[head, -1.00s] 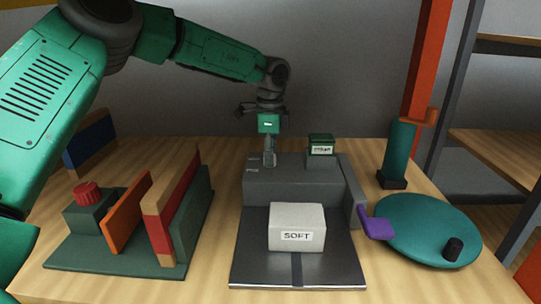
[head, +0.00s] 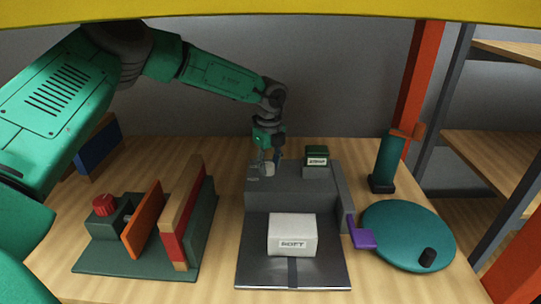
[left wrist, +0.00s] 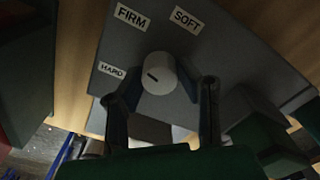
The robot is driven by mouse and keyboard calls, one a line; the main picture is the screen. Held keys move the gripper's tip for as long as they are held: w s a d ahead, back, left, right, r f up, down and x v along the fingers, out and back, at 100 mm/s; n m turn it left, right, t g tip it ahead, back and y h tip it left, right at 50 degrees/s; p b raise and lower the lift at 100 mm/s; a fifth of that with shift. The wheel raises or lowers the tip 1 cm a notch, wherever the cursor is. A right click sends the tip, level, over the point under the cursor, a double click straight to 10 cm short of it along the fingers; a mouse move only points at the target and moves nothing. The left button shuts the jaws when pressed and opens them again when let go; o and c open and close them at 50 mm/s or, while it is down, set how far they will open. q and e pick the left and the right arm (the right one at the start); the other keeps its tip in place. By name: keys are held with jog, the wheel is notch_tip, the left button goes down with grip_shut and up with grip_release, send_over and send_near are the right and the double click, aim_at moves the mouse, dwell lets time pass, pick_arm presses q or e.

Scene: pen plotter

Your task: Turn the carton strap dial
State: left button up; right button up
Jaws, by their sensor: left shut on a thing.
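The strap dial (left wrist: 160,72) is a pale round knob on top of the grey machine (left wrist: 235,55), with a dark mark left of its middle. Labels FIRM (left wrist: 132,18), SOFT (left wrist: 186,20) and HARD (left wrist: 111,70) lie around it. My left gripper (head: 268,160) points down from above, and its two fingers are shut on the dial at its sides. In the head view the dial (head: 269,168) is partly hidden by the fingers. A white carton (head: 292,233) labelled SOFT sits on the plate (head: 255,267) in front. My right gripper is out of view.
A small green labelled box (head: 317,158) stands on the machine right of the gripper. A purple paddle (head: 361,235) and a teal turntable (head: 400,238) are at the right, near a teal post (head: 387,160). A fixture with a red knob (head: 103,204) stands left.

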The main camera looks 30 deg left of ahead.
pick_arm(q)
jog(key=m+p, duration=0.1)
jog(key=m, duration=0.1)
jog(key=m+p, duration=0.1)
jog(key=shift+w+a+r+m+p, duration=0.2)
jog(key=shift+a+r+m+p, duration=0.05)
jog(key=shift+r+m+p, duration=0.1)
jog(key=m+p, duration=0.1)
jog(key=m, duration=0.2)
jog(key=shift+m+p, duration=0.25)
jog(key=shift+p, duration=0.1)
jog(key=m+p, duration=0.1)
jog(key=m, duration=0.2)
jog(key=shift+w+f+m, duration=0.1)
jog(key=shift+m, duration=0.2)
jog(key=shift+m+p, duration=0.4)
jog(key=shift+m, duration=1.5)
jog(key=shift+d, duration=0.1)
jog(key=o, duration=1.1)
jog(key=shift+w+f, duration=0.1)
jog(key=shift+f, duration=0.15)
